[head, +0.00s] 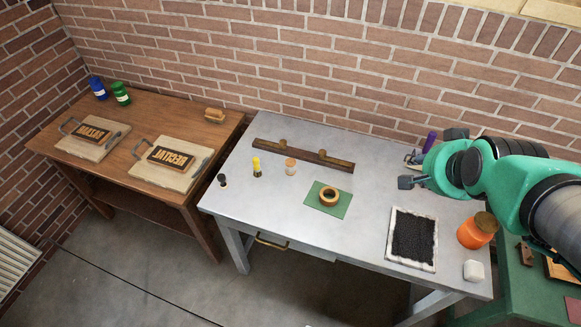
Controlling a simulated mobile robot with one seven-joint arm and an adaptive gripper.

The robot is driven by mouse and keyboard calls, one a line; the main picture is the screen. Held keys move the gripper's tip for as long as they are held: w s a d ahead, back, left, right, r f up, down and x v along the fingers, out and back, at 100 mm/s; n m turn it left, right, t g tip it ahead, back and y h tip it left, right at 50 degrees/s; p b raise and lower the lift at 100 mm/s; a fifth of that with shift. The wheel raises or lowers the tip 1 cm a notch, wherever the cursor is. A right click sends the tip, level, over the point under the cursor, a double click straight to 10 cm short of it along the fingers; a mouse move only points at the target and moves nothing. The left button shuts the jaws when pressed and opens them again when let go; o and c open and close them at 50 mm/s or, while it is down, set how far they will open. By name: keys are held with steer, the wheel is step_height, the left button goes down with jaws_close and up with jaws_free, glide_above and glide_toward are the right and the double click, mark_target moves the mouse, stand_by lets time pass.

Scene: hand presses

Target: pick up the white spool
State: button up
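A small white object (474,271), possibly the white spool, stands at the right front corner of the grey metal table (330,235). It looks short and blocky, too small to be sure of its shape. A small pale piece with an orange-brown top (290,166) stands farther left on the table. My green arm reaches in from the right. Its dark end, my gripper (407,182), is above the table's right part, apart from and up-left of the white object. Its fingers are not clear, and I see nothing held.
An orange jar (473,234) stands close behind the white object. A black-filled tray (414,238) lies to its left. A tape roll (329,196) sits on a green mat (341,209). A yellow piece (257,167) stands farther left.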

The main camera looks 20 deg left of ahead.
steer(key=w+a+f+m+t+y, duration=0.1)
steer(key=w+a+f+m+y, duration=0.1)
steer(key=w+a+f, duration=0.55)
steer(key=w+a+f+m+t+y, duration=0.15)
steer(key=w+a+f, duration=0.25)
steer(key=a+f, duration=0.5)
steer(key=s+a+f+m+y, duration=0.1)
steer(key=s+a+f+m, duration=0.1)
steer(key=a+f, duration=0.4)
steer(key=s+a+f+m+y, duration=0.2)
steer(key=s+a+f, duration=0.1)
steer(key=a+f, duration=0.3)
steer(key=shift+a+f+t+p, duration=0.3)
steer(key=shift+f+t, duration=0.05)
steer(key=shift+f, duration=0.6)
steer(key=shift+y, duration=0.25)
steer(key=b, duration=0.1)
glide_toward(292, 167)
steer(key=shift+w+a+f, duration=0.1)
steer(key=shift+w+a, duration=0.5)
steer(key=shift+w, duration=0.2)
steer(key=shift+b+x, duration=0.45)
steer(key=shift+x, duration=2.15)
